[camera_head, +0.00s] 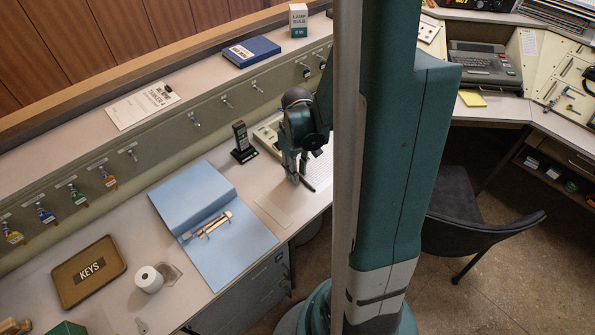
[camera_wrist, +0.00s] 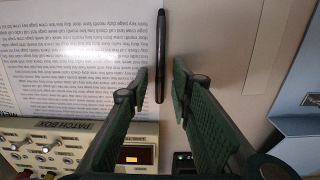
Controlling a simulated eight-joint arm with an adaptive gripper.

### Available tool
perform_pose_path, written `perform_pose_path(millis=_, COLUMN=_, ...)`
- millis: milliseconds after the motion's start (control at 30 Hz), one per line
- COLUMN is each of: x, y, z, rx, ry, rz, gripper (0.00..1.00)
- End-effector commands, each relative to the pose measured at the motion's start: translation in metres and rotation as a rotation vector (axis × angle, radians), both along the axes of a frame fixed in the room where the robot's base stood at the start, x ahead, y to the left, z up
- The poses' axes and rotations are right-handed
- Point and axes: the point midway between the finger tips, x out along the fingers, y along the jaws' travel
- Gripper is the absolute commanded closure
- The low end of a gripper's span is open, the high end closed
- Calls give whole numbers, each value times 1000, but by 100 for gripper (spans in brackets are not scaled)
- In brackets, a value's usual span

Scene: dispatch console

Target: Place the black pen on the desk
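The black pen (camera_wrist: 161,50) runs lengthwise in the wrist view, along the edge of a printed sheet (camera_wrist: 75,50). In the head view the pen (camera_head: 308,184) shows as a short dark stroke beside my fingers, low at the desk surface. My gripper (camera_wrist: 163,78) is open, with one finger on each side of the pen's near end and a visible gap between the fingers. I cannot tell whether either finger touches the pen. In the head view my gripper (camera_head: 296,178) is low over the desk (camera_head: 262,179).
A patch box (camera_wrist: 70,145) stands close to my fingers. A tray marked KEYS (camera_head: 65,283) and a white roll (camera_head: 148,279) lie farther left.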

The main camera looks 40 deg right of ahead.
Motion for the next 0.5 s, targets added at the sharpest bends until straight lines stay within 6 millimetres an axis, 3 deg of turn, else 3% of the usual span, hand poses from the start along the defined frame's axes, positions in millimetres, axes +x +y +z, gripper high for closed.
perform_pose_path(millis=267, x=0, y=0, z=3, rx=0, ry=0, rz=0, gripper=78)
perform_pose_path(millis=500, x=0, y=0, z=18, rx=0, ry=0, rz=0, gripper=78)
